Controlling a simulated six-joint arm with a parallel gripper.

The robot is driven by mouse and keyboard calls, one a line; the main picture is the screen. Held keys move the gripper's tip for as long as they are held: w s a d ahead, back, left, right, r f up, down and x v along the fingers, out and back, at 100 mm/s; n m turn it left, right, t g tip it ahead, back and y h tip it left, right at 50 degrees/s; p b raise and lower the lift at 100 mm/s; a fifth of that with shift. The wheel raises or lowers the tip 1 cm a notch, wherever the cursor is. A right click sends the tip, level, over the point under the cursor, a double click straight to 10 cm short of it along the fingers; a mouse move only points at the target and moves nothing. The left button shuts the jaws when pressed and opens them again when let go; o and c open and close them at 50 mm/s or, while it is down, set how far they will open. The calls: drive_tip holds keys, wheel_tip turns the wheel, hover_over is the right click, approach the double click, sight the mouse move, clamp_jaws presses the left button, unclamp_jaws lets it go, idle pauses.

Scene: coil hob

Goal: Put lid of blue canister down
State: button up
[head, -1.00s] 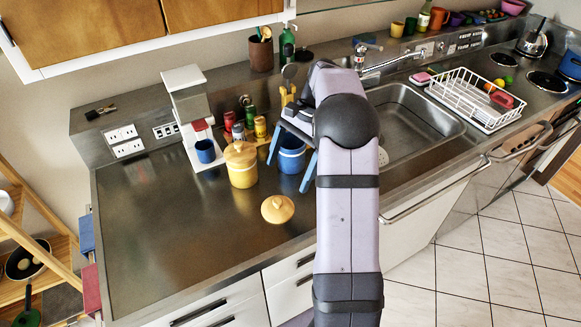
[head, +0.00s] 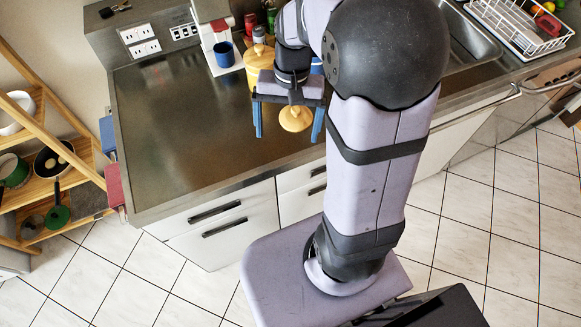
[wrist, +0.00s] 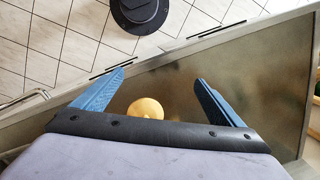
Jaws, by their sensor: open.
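A round yellow lid (head: 296,118) with a small knob lies on the steel counter near its front edge. It also shows in the wrist view (wrist: 146,108), beyond the gripper's crossbar. My gripper (head: 288,124) is open and empty, with a blue finger to each side of the lid in the head view. The fingers (wrist: 160,78) also show wide apart in the wrist view, and the gripper seems to be above the lid, not touching it. The blue canister (head: 316,67) is almost wholly hidden behind my arm; only a blue sliver shows.
A yellow canister (head: 258,58) stands behind the gripper, partly hidden. A blue mug (head: 224,53) stands at the white coffee machine (head: 208,30). The counter's left part (head: 180,125) is clear. A dish rack (head: 525,22) is at the far right.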

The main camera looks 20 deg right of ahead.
drive_tip(key=s+a+f+n+h, duration=0.1)
drive_tip(key=s+a+f+n, duration=0.2)
drive_tip(key=s, duration=0.6)
drive_tip(key=n, duration=0.2)
drive_tip(key=shift+f+n+t, duration=0.25)
drive_tip(key=shift+n+t, duration=0.05)
drive_tip(key=shift+t, duration=0.1)
